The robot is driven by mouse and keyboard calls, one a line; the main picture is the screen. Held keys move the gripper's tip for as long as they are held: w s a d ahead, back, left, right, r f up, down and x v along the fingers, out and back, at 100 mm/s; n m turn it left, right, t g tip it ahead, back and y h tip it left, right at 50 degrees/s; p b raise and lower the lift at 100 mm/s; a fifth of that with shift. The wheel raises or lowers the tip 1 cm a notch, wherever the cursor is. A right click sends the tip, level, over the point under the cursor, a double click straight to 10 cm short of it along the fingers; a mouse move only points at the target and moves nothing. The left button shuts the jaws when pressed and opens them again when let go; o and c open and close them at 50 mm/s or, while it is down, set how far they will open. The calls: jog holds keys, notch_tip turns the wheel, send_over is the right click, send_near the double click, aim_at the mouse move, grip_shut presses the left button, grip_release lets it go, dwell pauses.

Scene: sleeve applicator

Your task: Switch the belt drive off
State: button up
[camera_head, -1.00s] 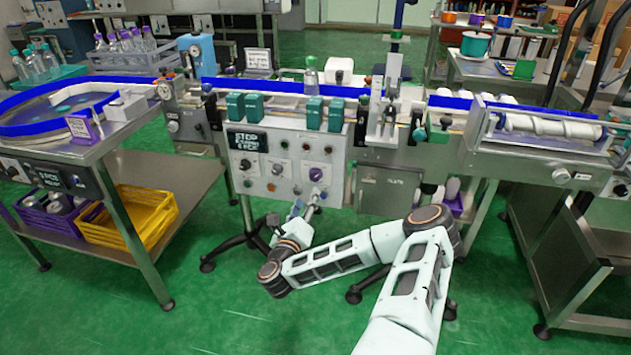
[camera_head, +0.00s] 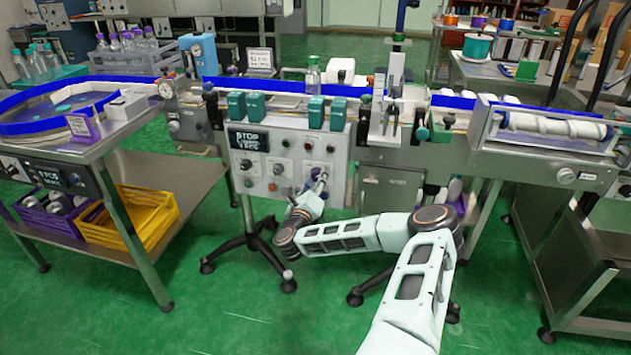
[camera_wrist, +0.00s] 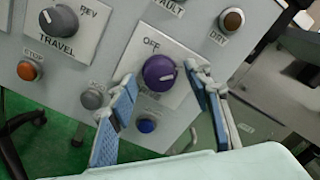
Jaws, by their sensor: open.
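A purple rotary knob (camera_wrist: 158,71) sits on a light square plate on the grey control panel (camera_head: 256,181), with "OFF" printed above it in the wrist view. The lettering below the knob is partly hidden, and I cannot tell for sure which way its pointer faces. My gripper (camera_wrist: 161,80) is open, with one blue-padded finger on each side of the knob. I cannot tell whether either finger touches it. In the head view my gripper (camera_head: 318,186) is at the lower right of the panel and hides most of the knob.
A grey TRAVEL knob (camera_wrist: 60,21), an orange STOP button (camera_wrist: 29,70), a brown DRY button (camera_wrist: 232,20) and a blue button (camera_wrist: 146,125) surround the purple knob. Green boxes (camera_head: 315,110) stand above the panel by the conveyor.

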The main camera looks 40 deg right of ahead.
jog(key=shift+c, duration=0.6)
jog(key=c, duration=1)
